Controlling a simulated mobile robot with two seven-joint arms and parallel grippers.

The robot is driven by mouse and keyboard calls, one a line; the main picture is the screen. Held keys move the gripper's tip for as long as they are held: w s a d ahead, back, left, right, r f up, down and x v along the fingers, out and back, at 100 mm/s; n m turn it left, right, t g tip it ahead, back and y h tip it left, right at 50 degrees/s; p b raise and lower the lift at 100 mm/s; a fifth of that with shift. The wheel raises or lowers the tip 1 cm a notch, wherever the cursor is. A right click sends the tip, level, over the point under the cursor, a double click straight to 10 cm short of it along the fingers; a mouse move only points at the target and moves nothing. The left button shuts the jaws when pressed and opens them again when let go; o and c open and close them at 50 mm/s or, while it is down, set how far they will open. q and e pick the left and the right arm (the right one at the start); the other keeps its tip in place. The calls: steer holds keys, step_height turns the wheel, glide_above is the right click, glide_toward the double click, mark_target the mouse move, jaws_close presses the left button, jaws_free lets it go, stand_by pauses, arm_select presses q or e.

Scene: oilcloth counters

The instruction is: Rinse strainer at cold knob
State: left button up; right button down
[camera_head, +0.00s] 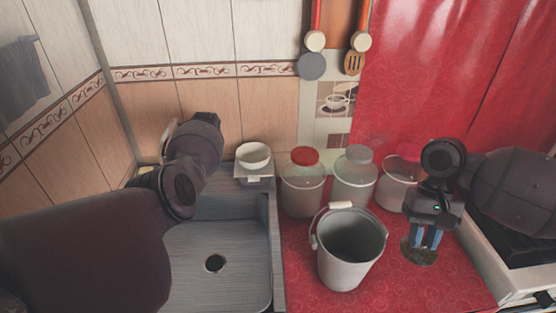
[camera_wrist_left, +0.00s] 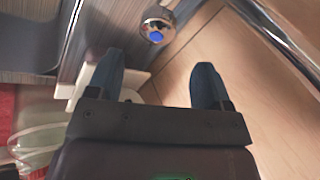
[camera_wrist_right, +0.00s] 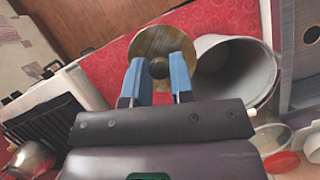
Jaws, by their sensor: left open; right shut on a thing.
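A round, brownish disc with a dark central knob, which looks like the strainer (camera_head: 414,256), is in my right gripper (camera_head: 428,240), above the red counter right of the bucket. The right wrist view shows the disc (camera_wrist_right: 150,42) and the blue fingers of that gripper (camera_wrist_right: 158,66) shut on its knob. In the left wrist view, a chrome knob with a blue cap, the cold knob (camera_wrist_left: 156,30), lies just beyond the fingertips of my open left gripper (camera_wrist_left: 160,72), apart from them. My left arm hides the knob in the head view. The sink (camera_head: 235,212) has an uncovered drain hole (camera_head: 215,263).
A grey bucket (camera_head: 350,275) stands on the red counter (camera_head: 300,270) between the sink and my right gripper. Lidded jars (camera_head: 303,190) line the wall behind it. A white bowl (camera_head: 254,156) sits at the sink's back corner. A stove (camera_head: 515,280) is at the right.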

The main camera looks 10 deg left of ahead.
arm_select(q)
steer(key=shift+s+a+f+m, duration=0.1)
steer(key=shift+s+m, duration=0.1)
steer(key=shift+m, duration=0.7)
arm_select(e)
steer(key=shift+f, duration=0.1)
arm_select(q)
steer(key=b+x, duration=0.2)
steer(key=b, duration=0.1)
steer(key=shift+f, duration=0.25)
arm_select(e)
step_height(320, 180, down, 2)
steer(key=shift+f, duration=0.2)
arm_select(q)
steer(key=b+x, duration=0.5)
steer(key=b, duration=0.1)
steer(key=shift+a+b, duration=0.1)
steer(key=shift+b, duration=0.2)
arm_select(e)
step_height(320, 180, down, 8)
steer(key=shift+f, duration=0.15)
arm_select(q)
steer(key=shift+r, duration=0.1)
